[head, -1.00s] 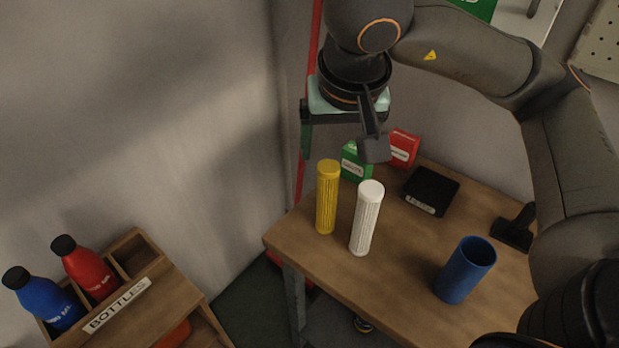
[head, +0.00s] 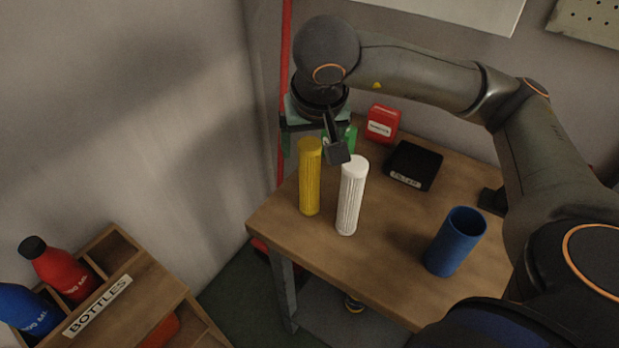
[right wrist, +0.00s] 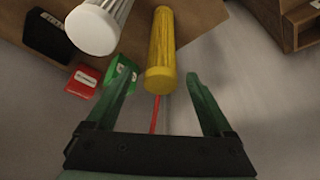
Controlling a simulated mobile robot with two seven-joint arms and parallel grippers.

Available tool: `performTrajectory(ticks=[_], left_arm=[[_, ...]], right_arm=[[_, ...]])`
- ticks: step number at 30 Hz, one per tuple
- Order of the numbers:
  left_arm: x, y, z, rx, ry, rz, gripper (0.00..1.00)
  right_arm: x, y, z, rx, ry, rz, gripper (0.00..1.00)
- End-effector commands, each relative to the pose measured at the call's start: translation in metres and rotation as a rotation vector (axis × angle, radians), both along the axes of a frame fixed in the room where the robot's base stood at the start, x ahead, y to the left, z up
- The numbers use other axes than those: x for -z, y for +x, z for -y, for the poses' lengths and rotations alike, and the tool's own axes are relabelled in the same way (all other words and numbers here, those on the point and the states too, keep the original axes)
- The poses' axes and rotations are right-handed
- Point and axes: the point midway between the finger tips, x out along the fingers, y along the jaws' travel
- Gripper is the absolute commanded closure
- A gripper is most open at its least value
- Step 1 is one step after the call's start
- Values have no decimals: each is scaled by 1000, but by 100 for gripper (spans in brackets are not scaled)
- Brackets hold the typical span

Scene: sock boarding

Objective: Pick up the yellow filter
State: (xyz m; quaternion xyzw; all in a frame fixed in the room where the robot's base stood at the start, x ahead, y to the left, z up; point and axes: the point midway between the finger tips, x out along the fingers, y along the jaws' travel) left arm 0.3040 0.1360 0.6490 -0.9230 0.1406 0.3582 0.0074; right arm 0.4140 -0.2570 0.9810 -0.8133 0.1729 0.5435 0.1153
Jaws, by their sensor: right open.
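The yellow filter (head: 310,178) is a ribbed cylinder standing upright near the left edge of the wooden table. In the right wrist view the yellow filter (right wrist: 160,52) lies between the two green fingers, ahead of their tips. My right gripper (head: 312,142) is open and empty, above and behind the filter. It also shows in the right wrist view (right wrist: 160,88). In the head view the near finger hangs close to the top of the white filter (head: 351,197), which stands right of the yellow one. The left gripper is not in view.
On the wooden table (head: 300,248) are a blue cup (head: 455,242), a black tray (head: 430,158), a red box (head: 383,124) and a green box (right wrist: 121,75), partly hidden in the head view. A bottle crate (head: 150,290) stands lower left.

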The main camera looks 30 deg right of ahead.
Motion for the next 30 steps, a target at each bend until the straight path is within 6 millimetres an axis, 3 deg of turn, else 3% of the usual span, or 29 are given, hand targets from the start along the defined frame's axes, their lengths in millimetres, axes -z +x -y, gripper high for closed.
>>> performTrajectory(ticks=[4,12,30], left_arm=[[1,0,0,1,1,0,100],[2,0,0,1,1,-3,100],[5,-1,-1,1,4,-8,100]], right_arm=[[16,6,2,-1,0,-1,14],[18,7,2,-2,0,0,14],[18,7,2,-1,0,0,82]])
